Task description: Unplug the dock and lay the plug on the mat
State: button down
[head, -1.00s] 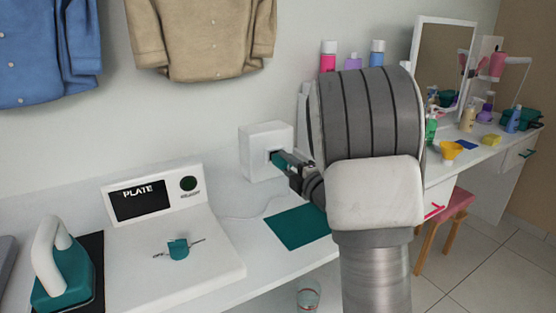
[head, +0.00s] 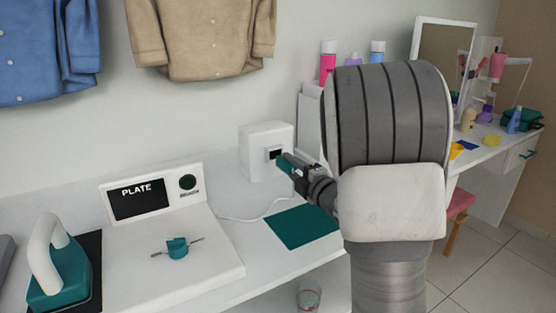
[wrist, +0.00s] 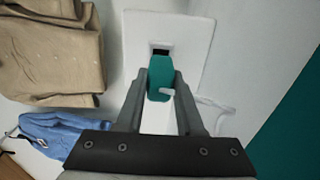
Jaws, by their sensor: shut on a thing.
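My gripper (head: 303,173) is shut on the teal plug (head: 287,163), which also shows between the two fingers in the wrist view (wrist: 160,76). The white dock box (head: 262,148) stands against the wall with a dark socket opening (head: 274,154) in its front. In the wrist view the opening (wrist: 160,50) is bare and dark just beyond the plug's end, so the plug appears out of it by a small gap. The teal mat (head: 301,226) lies flat and empty on the white counter, below and in front of my gripper.
A teal iron (head: 62,270) is farther left. A white cord (head: 250,217) runs along the counter.

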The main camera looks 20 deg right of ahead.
jog(key=shift+s+d+b, duration=0.25)
jog(key=shift+s+b, duration=0.15)
jog(key=shift+s, duration=0.85)
jog(key=shift+r+p, duration=0.1)
jog(key=shift+p, duration=0.3)
